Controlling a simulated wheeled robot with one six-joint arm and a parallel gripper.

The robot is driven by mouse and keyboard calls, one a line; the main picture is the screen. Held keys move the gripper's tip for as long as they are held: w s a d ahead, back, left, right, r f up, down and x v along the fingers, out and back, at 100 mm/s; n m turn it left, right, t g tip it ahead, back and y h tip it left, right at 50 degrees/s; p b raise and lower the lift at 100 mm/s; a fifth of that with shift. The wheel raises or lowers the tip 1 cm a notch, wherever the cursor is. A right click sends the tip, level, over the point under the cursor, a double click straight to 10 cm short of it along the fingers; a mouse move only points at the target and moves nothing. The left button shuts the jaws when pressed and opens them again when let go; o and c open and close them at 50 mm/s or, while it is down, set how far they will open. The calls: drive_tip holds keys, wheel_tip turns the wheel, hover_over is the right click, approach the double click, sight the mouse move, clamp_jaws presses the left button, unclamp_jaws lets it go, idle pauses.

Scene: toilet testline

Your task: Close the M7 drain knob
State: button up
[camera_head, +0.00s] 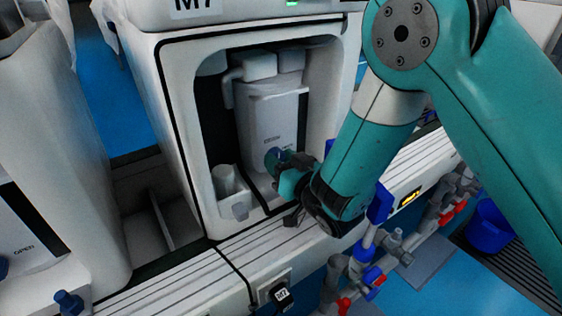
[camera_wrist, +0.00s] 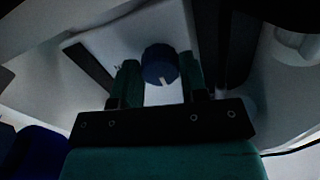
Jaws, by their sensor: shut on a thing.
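The station labelled M7 (camera_head: 192,5) stands in the middle of the head view, with an open recess holding a white unit (camera_head: 270,118). The round blue drain knob (camera_wrist: 160,62) is on the front of this unit. In the wrist view its white mark points down and slightly right. My gripper (camera_head: 284,165) reaches into the recess from the right. In the wrist view my gripper (camera_wrist: 161,72) has its green fingers on either side of the knob, shut on it. In the head view the gripper largely hides the knob.
A small white cup-like part (camera_head: 228,182) is at the recess's lower left. The recess walls are close around my gripper. A ribbed white ledge (camera_head: 255,238) runs below, with blue and red valves and pipes (camera_head: 365,255) in front. A blue bucket (camera_head: 490,228) is on the floor at right.

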idle(0.4)
drive_tip(key=o, duration=0.9)
drive_tip(key=shift+o, duration=0.2)
drive_tip(key=shift+s+d+f, duration=0.1)
drive_tip(key=shift+s+d, duration=0.15)
drive_tip(key=shift+s, duration=0.1)
drive_tip(key=v, duration=0.6)
drive_tip(key=shift+s+d, duration=0.25)
